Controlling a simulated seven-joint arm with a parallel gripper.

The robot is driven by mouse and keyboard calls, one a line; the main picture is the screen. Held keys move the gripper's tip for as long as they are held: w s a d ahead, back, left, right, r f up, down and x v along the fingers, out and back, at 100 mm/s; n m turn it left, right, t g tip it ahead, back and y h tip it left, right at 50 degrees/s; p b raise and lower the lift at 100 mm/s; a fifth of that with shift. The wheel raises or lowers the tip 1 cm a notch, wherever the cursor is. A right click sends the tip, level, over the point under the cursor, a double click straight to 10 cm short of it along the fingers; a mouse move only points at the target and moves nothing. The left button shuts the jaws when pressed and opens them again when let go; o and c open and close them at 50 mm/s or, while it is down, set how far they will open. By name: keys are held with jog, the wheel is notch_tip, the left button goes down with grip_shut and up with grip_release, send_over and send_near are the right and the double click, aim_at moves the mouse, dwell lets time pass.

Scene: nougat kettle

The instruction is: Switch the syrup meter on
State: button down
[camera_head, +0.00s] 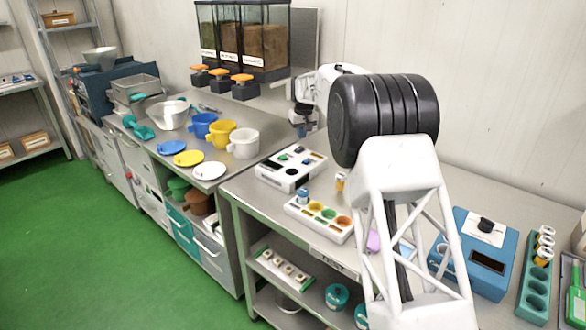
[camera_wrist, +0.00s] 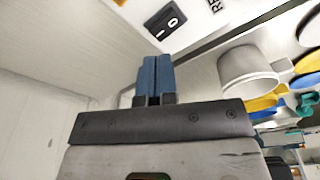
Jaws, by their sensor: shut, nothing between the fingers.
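A white box (camera_head: 275,178) with black parts on its top stands on the steel table; it may be the syrup meter, but I cannot read its name. In the wrist view, a black rocker switch (camera_wrist: 165,20) marked 0 and I sits on a white panel (camera_wrist: 190,28). I cannot tell which way the rocker is set. My gripper (camera_head: 301,130) is above and behind the white box. Its blue fingers (camera_wrist: 154,60) are shut and empty, and in the wrist view their tips appear just below the switch; contact is not visible.
A white tray with coloured wells (camera_head: 320,222) stands in front of the box. A white mug (camera_head: 243,143), yellow and blue mugs and coloured lids stand to the left. A blue device (camera_head: 478,270) and a green rack (camera_head: 535,290) stand at the right.

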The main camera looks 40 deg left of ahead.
jog(key=shift+r, duration=1.35)
